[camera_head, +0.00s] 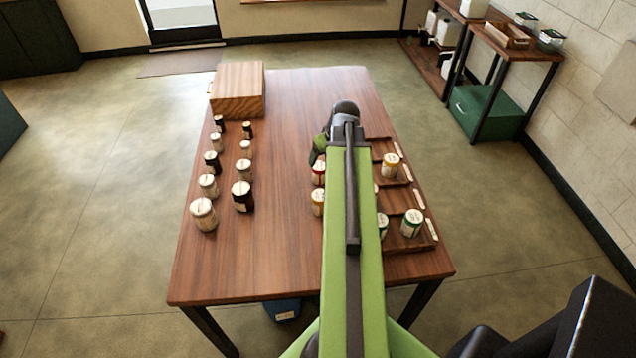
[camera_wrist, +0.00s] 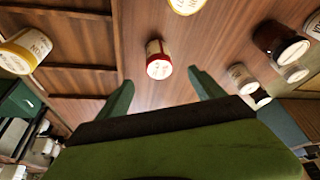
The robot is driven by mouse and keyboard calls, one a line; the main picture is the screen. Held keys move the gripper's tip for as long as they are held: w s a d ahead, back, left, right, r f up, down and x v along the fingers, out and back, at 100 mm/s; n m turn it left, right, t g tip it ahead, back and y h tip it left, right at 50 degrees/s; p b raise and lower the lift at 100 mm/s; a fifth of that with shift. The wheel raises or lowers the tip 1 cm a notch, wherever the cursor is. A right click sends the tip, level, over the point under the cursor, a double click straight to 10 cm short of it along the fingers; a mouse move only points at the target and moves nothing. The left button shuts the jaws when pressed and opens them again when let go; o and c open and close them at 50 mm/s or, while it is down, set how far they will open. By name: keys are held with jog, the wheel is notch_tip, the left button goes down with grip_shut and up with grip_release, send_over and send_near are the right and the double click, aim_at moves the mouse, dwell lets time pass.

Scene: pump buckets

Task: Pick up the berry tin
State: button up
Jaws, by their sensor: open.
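The tin with a red band, which I take to be the berry tin (camera_head: 318,173), stands on the wooden table at the left of the compartment tray, partly hidden by my arm. In the wrist view the red-rimmed tin (camera_wrist: 158,60) shows whole, its label pale. My gripper (camera_head: 318,153) is over the table close to this tin, mostly hidden behind my own arm. In the wrist view my gripper (camera_wrist: 163,88) has its two green fingers spread wide. The tin lies in line with the gap, beyond the fingertips, and nothing is held.
A yellow-banded tin (camera_head: 317,203) stands close to the red one. The wooden tray (camera_head: 397,200) holds a yellow tin (camera_head: 390,166) and green-banded tins (camera_head: 412,223). Several jars (camera_head: 204,214) stand on the left, with a wooden box (camera_head: 238,88) behind. The table's middle is clear.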

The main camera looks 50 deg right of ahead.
aim_at(320, 167)
jog(key=b+x, duration=0.4)
jog(key=x, duration=0.2)
jog(key=shift+f, duration=0.1)
jog(key=b+x, duration=0.4)
jog(key=x, duration=0.1)
jog(key=shift+w+d+f+b, duration=0.1)
jog(key=shift+d+b, duration=0.15)
jog(key=shift+b, duration=0.15)
jog(key=shift+r, duration=0.2)
jog(key=c, duration=1.6)
